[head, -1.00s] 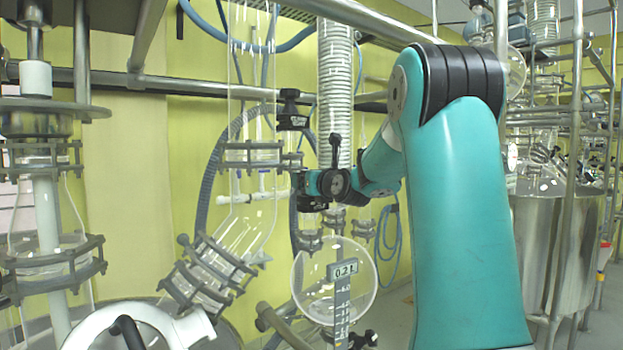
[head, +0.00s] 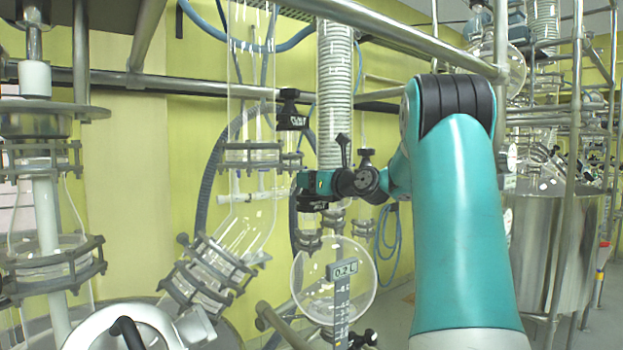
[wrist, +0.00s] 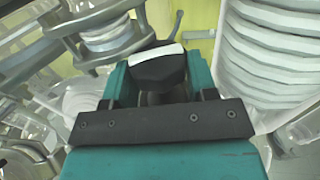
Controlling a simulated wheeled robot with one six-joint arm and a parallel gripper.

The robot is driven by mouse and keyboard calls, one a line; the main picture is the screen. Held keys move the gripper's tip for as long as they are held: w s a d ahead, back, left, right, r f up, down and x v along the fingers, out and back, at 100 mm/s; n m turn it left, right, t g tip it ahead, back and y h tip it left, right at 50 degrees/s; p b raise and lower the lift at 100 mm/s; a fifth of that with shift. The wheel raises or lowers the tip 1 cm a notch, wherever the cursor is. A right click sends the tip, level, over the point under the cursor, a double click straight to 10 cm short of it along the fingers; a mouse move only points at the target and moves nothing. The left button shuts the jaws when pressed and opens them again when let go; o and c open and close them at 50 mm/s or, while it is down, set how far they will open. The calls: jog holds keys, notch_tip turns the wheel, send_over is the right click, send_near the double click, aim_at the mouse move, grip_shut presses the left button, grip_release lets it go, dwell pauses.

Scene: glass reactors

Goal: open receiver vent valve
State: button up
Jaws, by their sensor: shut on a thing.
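My gripper (head: 302,190) is at the middle of the head view, beside the lower part of the clear glass column. In the wrist view its two teal fingers (wrist: 160,78) are shut on a black valve handle (wrist: 160,66) with a white top edge. I take this to be the vent valve handle. In the head view the handle is hidden by the gripper, so its turn angle cannot be told.
The glass column (head: 252,90) with a white cross-piece (head: 250,197) stands left of the gripper. A ribbed white hose (head: 335,95) runs just behind it. Black clamps (head: 291,110) sit above. A steel vessel (head: 550,250) stands at the right.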

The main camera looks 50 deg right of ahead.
jog(key=n+y+p, duration=0.2)
jog(key=y, duration=0.1)
jog(key=y+p, duration=0.1)
jog(key=shift+d+r+n+p, duration=0.2)
jog(key=shift+r+n+p, duration=0.05)
jog(key=shift+n+p, duration=0.15)
jog(key=n+y+p, duration=0.1)
jog(key=y+p, duration=0.1)
jog(key=shift+f+g+y, duration=0.15)
jog(key=shift+g+y, duration=0.15)
jog(key=shift+f+n, duration=0.1)
jog(key=shift+n, duration=0.2)
jog(key=o, duration=0.9)
